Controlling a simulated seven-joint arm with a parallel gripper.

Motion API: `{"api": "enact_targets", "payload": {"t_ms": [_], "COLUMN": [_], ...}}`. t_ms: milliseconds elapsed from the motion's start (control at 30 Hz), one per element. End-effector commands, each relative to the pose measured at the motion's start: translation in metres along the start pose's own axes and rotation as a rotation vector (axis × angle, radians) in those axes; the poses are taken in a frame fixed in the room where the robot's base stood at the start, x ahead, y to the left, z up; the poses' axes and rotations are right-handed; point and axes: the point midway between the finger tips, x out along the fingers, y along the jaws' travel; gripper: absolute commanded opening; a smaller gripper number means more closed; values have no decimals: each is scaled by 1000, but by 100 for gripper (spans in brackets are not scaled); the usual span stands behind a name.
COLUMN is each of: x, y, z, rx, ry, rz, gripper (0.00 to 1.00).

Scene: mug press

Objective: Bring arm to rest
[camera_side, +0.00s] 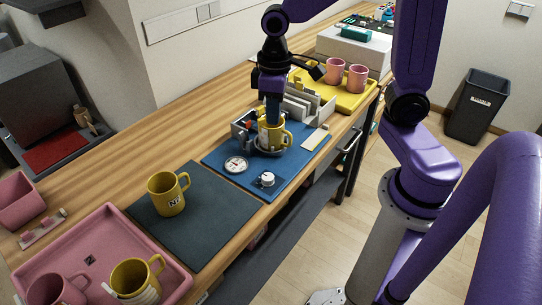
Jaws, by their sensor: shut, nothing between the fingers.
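My gripper (272,112) points down over the blue mat (222,172). It is shut and empty. Its fingertips are right at the mouth of a yellow mug (268,138); I cannot tell whether they touch it. This mug stands upright on a round grey base (268,152) at the back of the blue mat. My purple arm reaches in from the upper right.
A second yellow mug (168,195) stands on the dark mat (215,222). A pink tray (175,272) at front left holds a yellow mug (133,275) and a pink mug (55,290). A yellow tray (350,102) behind holds two pink mugs. A dial (236,165) lies near my gripper.

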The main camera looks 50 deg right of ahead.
Motion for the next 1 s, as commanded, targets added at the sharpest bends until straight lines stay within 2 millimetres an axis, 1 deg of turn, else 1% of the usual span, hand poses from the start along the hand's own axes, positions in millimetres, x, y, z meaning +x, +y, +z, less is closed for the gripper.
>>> {"api": "enact_targets", "payload": {"t_ms": [33, 167, 200, 333, 400, 500, 600, 700, 1000], "x": [-3, -7, -7, -9, -8, -8, -7, -6, -6], "y": [-14, -43, -50, -69, -76, -82, -85, -86, -86], "z": [13, 46, 57, 92, 110, 131, 145, 152, 153], "rx": [-62, -206, -250, -392, -460, -540, -592, -620, -626], "ry": [3, 6, 7, 10, 10, 11, 11, 10, 10], "rz": [-1, -5, -6, -9, -11, -13, -14, -15, -15], "gripper": [0, 0, 0, 0, 0, 0, 0, 0, 0]}}
